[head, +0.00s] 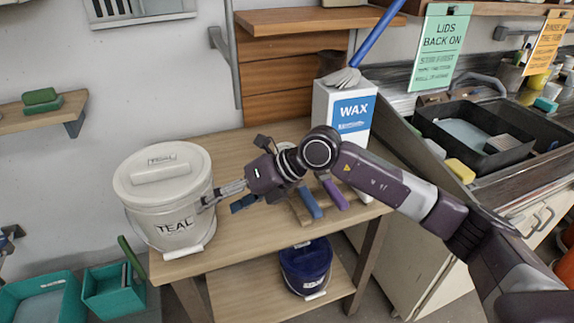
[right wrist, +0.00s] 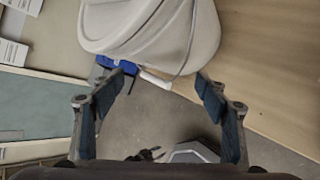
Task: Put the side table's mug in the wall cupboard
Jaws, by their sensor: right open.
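No thing that I can clearly make out as a mug shows in either view. A brown cylinder (head: 330,62) stands behind the wax box, mostly hidden; I cannot tell what it is. The wooden side table (head: 268,247) carries a white lidded bucket marked TEAL (head: 165,205). My right gripper (head: 212,197) reaches left to the bucket's right side in the head view. In the right wrist view its fingers (right wrist: 160,88) are apart with nothing held, and the bucket (right wrist: 150,30) lies beyond them. A dark part at the left edge seems to be my left gripper (head: 8,236), mostly cut off. No wall cupboard is recognisable.
A WAX box (head: 345,108) and blue and purple handled tools (head: 322,197) are on the side table near my right arm. A dark blue bucket (head: 305,266) stands on the lower shelf. Teal bins (head: 112,290) are on the floor at left. A sink (head: 470,125) is at right.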

